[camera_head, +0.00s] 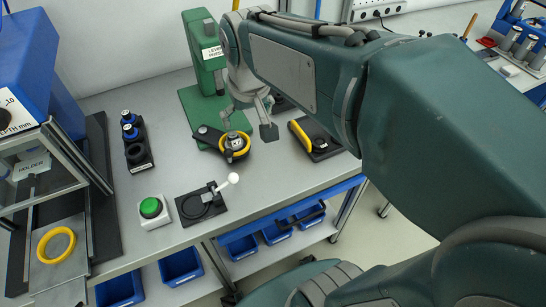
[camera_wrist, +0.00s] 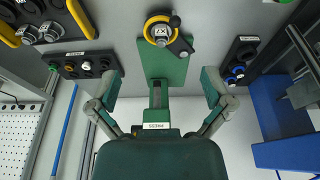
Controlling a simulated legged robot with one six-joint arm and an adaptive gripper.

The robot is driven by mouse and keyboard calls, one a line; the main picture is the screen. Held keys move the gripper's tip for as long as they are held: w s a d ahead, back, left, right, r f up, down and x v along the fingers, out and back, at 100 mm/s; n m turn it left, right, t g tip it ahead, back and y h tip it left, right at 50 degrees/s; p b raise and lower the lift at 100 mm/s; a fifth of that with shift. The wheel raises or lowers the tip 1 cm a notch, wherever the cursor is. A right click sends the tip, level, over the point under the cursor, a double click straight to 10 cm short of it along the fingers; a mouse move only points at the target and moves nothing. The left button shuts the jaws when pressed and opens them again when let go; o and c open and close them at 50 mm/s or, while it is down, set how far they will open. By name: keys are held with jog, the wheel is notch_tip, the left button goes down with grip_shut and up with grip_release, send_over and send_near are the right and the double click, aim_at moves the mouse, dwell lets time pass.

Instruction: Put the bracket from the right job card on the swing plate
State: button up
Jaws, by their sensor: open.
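My gripper (camera_head: 248,122) is open and empty, above the bench near the green lever press (camera_head: 205,60). In the wrist view its two fingers are spread wide, with the press's green base (camera_wrist: 177,70) between and beyond them. A black pivoting plate (camera_head: 207,134), which looks like the swing plate, sits at the front of the press. A yellow ring (camera_head: 235,151) with a pale-topped part inside lies at its end; the ring also shows in the wrist view (camera_wrist: 148,27). I cannot make out a job card or surely identify a bracket.
A black stand with a yellow bar (camera_head: 301,133) is right of the press. A black rack with blue-topped parts (camera_head: 134,151), a green button (camera_head: 150,207) and a white-knobbed fixture (camera_head: 205,211) are left and front. A framed enclosure (camera_head: 60,165) stands at far left.

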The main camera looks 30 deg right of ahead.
jog(key=s+f+t, duration=0.1)
jog(key=s+t, duration=0.1)
jog(key=s, duration=0.9)
jog(key=shift+s+d+f+t, duration=0.15)
jog(key=shift+s+f+t, duration=0.15)
jog(key=shift+s, duration=0.1)
jog(key=shift+c, duration=0.3)
